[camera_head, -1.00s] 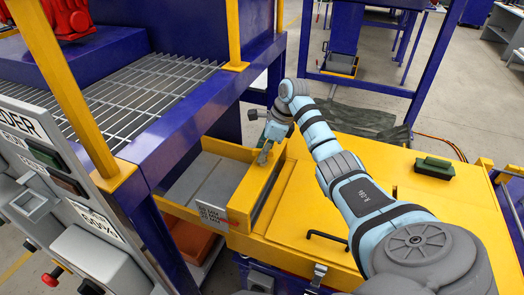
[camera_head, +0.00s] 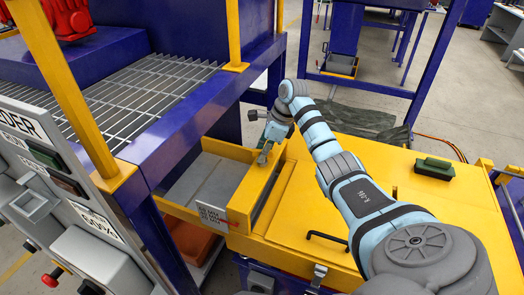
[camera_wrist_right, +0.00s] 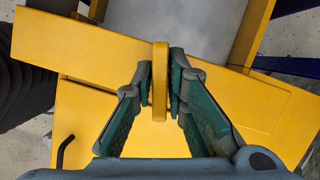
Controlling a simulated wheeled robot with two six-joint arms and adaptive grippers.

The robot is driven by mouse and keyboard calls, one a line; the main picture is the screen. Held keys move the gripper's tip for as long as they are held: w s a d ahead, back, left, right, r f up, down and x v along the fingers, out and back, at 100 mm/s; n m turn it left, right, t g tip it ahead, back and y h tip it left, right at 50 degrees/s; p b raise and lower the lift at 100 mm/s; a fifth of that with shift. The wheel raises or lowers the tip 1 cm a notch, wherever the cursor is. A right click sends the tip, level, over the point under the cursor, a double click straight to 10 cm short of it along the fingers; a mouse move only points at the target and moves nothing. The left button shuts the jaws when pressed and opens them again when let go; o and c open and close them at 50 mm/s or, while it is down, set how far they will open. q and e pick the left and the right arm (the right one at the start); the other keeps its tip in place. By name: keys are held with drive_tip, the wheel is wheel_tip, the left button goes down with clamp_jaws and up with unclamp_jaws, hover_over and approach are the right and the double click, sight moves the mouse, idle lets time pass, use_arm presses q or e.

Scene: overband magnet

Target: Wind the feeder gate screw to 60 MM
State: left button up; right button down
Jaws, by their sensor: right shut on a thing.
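My right gripper (camera_head: 266,150) reaches the yellow feeder frame (camera_head: 262,190) from above. In the right wrist view its two green-padded fingers (camera_wrist_right: 160,88) are closed on an upright yellow bar (camera_wrist_right: 160,65), one finger on each side. The bar looks like a handle, but the screw itself cannot be made out. A white plate with small dark lettering (camera_head: 211,216) is on the near end of the feeder, with a thin red mark beside it. I cannot read its value. My left gripper is out of view.
A control panel (camera_head: 60,185) with buttons stands at the left. A blue frame with a grating (camera_head: 140,92) rises beside the feeder. The yellow deck (camera_head: 320,205) to the right carries a black handle (camera_head: 327,237) and a green block (camera_head: 434,168).

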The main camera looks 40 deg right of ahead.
drive_tip(key=shift+f+n+g+y+b, duration=0.1)
drive_tip(key=shift+n+g+y+b, duration=0.2)
drive_tip(key=shift+n+b, duration=0.6)
drive_tip(key=n, duration=0.3)
drive_tip(key=shift+g+b, duration=0.3)
drive_tip(key=shift+g, duration=0.1)
drive_tip(key=c, duration=1.5)
unclamp_jaws()
